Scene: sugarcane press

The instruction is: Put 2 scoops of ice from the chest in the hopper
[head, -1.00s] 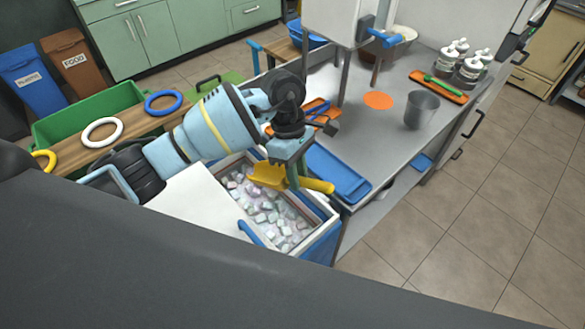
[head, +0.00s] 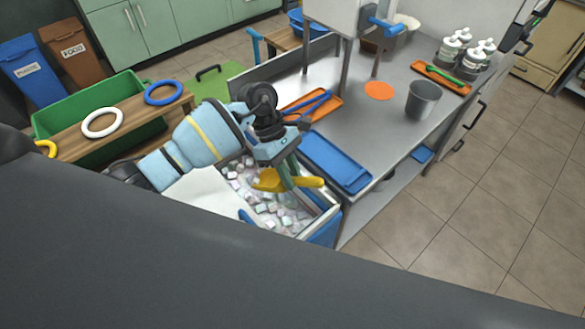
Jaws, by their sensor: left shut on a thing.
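The ice chest (head: 325,226) is blue with a pale rim, and its white lid (head: 205,193) covers the left part. Pale ice cubes (head: 287,216) fill the open part. My left gripper (head: 290,178) is shut on a yellow scoop (head: 268,181) at its handle. The scoop's bowl is over the ice toward the chest's far side; I cannot tell whether it touches the cubes or holds any. A white machine body (head: 335,12) stands on the counter at the top; I cannot make out the hopper for certain. My right gripper is not in view.
The steel counter (head: 350,122) beside the chest holds a blue tray (head: 335,160), an orange tray (head: 312,108), a metal cup (head: 423,100) and several bottles (head: 465,47). A wooden board (head: 130,118) with rings is at left. Floor at right is clear.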

